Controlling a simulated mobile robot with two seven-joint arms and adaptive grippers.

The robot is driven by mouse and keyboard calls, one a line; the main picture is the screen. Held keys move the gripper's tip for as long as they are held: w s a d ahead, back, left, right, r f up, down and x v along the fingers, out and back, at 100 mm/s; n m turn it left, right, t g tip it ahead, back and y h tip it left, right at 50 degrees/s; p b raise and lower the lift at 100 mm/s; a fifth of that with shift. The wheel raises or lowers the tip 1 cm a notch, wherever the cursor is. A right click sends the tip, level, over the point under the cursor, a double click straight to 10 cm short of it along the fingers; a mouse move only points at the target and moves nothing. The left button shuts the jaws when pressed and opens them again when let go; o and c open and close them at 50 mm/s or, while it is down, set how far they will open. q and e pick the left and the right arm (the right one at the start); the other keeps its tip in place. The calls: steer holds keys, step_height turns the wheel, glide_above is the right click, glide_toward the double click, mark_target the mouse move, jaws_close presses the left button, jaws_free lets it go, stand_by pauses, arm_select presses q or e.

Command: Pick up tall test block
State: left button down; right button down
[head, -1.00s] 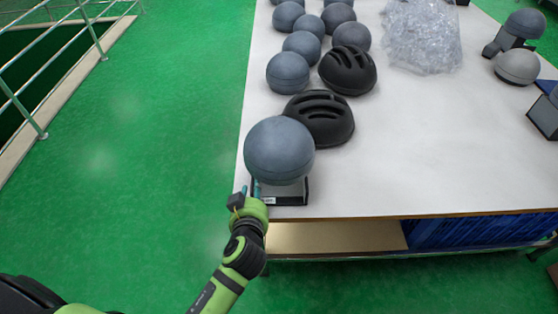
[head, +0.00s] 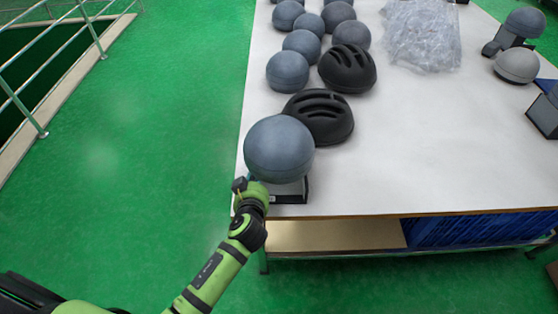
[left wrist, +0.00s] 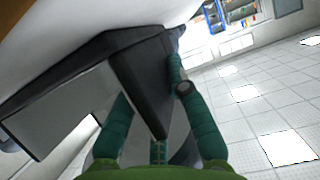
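In the head view, a round grey ball (head: 279,148) sits on a low block-like base (head: 291,191) with a dark edge, at the near left corner of the white table. This looks like the tall test block. My left gripper (head: 248,184) is at the left side of this base, its fingers mostly hidden under the ball. My right gripper is not in view.
On the white table (head: 430,170), two black helmets (head: 319,118) and several grey balls (head: 288,72) stand behind the base. A clear plastic heap (head: 423,35) lies farther back. The table's front right is bare. A railing (head: 50,65) edges an opening at the left.

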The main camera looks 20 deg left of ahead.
arm_select(q)
steer(key=shift+w+r, duration=0.2)
